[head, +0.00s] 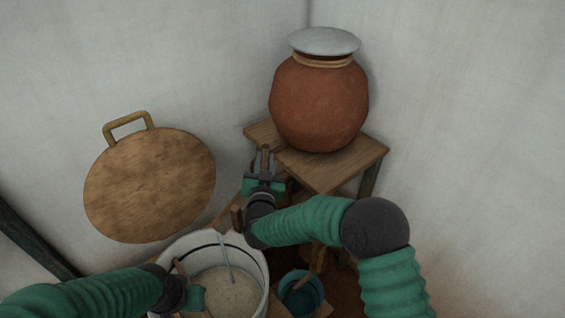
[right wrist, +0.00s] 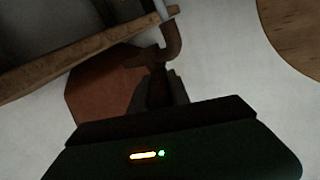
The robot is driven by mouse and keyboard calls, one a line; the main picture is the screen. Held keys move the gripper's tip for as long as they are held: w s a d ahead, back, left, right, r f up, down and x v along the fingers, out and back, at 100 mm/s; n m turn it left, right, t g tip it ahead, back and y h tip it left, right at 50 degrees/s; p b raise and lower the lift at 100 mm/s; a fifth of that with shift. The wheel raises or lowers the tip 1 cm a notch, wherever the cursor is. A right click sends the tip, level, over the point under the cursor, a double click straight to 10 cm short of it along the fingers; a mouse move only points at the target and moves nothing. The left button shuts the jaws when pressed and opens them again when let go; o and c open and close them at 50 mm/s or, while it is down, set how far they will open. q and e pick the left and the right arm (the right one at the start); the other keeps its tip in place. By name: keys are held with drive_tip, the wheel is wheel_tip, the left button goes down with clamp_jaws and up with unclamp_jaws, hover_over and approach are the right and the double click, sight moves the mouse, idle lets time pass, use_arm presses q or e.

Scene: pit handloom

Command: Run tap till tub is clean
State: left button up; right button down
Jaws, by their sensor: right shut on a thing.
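The white tub (head: 262,262) stands at the bottom of the head view, with cloudy beige liquid (head: 228,288) in it. A thin pale streak (head: 226,252) runs down into it, like a stream of water. My right gripper (head: 265,163) is beyond the tub, by the wooden stand. In the right wrist view its dark fingers (right wrist: 158,88) are shut on the brown tap, whose curved pipe (right wrist: 172,42) rises above them. My left gripper (head: 186,290) is at the tub's left side; its jaws are too unclear to read.
A clay pot (head: 318,105) with a grey lid (head: 324,41) stands on the wooden stand (head: 345,168). A round wooden board (head: 150,185) with a handle leans on the left wall. A small teal bucket (head: 318,288) sits right of the tub. Walls close the corner.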

drive_tip(key=shift+f, duration=0.15)
drive_tip(key=c, duration=1.2)
unclamp_jaws()
drive_tip(key=shift+a, duration=0.1)
drive_tip(key=shift+c, duration=0.2)
drive_tip(key=shift+s, duration=0.1)
drive_tip(key=s+a, duration=0.1)
drive_tip(key=s, duration=1.5)
drive_tip(key=shift+s+b, duration=0.3)
drive_tip(key=shift+b, duration=0.05)
